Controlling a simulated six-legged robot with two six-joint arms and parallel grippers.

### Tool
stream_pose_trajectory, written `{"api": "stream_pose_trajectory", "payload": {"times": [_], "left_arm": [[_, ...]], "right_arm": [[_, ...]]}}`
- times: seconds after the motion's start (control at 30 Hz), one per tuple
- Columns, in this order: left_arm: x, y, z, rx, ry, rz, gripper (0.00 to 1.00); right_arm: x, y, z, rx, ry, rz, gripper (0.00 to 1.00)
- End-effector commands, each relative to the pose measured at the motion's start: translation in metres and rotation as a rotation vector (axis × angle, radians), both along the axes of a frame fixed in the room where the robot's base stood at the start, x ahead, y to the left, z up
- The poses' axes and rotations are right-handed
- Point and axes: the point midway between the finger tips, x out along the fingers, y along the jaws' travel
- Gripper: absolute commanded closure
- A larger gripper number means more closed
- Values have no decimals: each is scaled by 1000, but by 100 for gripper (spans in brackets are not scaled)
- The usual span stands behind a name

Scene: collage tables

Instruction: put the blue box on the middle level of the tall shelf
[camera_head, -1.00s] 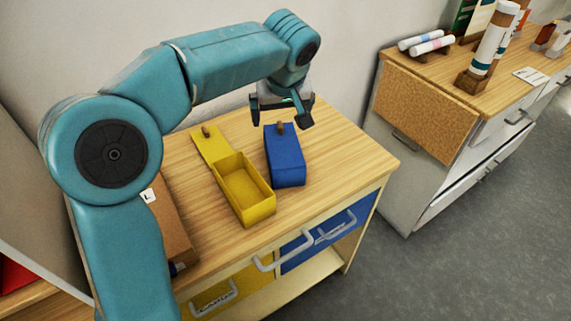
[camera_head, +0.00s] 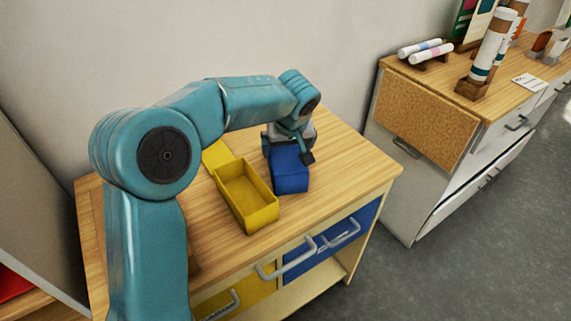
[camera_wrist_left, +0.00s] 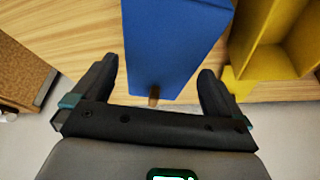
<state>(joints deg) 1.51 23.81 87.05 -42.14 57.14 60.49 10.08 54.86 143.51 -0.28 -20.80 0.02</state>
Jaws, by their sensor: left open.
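The blue box (camera_head: 290,176) is closed and stands on the wooden cabinet top, right of the yellow box. My left gripper (camera_head: 287,151) is open at the box's far end, pointing down. In the left wrist view the blue box (camera_wrist_left: 172,45) reaches between the two open fingers, with its small brown knob (camera_wrist_left: 153,96) near the gripper's palm. I cannot tell whether a finger touches it. The tall shelf cannot be made out for certain. My right gripper is out of view.
The open yellow box (camera_head: 254,212) stands close on the left of the blue box. The wooden top (camera_head: 350,172) is clear to the right. A second cabinet with a cork panel (camera_head: 425,118) stands beyond a gap. A red thing (camera_head: 12,280) shows at lower left.

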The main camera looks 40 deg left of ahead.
Motion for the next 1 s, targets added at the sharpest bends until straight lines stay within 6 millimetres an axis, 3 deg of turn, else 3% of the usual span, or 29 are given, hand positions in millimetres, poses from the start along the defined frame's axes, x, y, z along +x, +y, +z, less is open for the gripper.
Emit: {"api": "stream_pose_trajectory", "payload": {"times": [0.23, 0.5, 0.77, 0.9, 1.0], "left_arm": [[4, 6, -20, 0, 3, -1, 0], [15, 17, -57, 0, 2, -1, 0], [16, 17, -60, -1, -1, -2, 0], [16, 17, -60, -1, 0, -1, 37], [16, 17, -60, -1, -1, -2, 42]], "right_arm": [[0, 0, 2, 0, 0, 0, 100], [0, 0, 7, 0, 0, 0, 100], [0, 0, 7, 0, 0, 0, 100], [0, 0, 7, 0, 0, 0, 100], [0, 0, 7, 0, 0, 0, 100]]}}
